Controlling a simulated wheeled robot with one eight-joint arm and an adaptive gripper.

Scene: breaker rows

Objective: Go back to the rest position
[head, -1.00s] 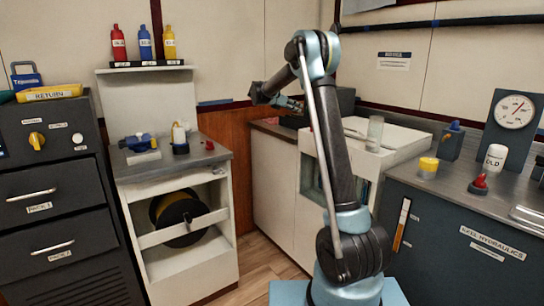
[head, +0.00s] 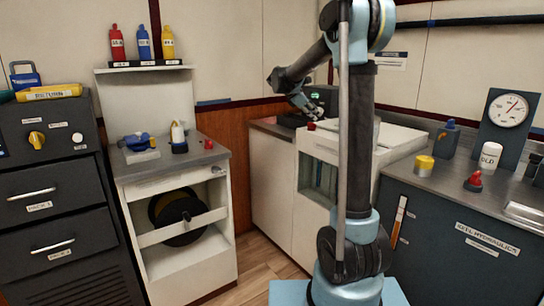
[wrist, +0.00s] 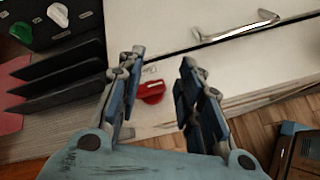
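My arm stands upright in the head view, with its forearm bent to the left. My gripper (head: 309,108) hangs at the end, near the dark box at the back counter. In the wrist view my gripper (wrist: 160,65) is open, its two fingers wide apart with nothing between them. A red knob (wrist: 151,91) on a white surface shows beyond the gap, not touched by the fingers. It also shows in the head view, below the gripper (head: 311,126).
A dark box (head: 327,96) stands behind my gripper. A white cabinet (head: 272,180) is below it. The wrist view shows a metal handle (wrist: 236,28) and a dark panel with coloured knobs (wrist: 40,20). A gauge (head: 508,110) stands at right. Wooden floor is clear between the cabinets.

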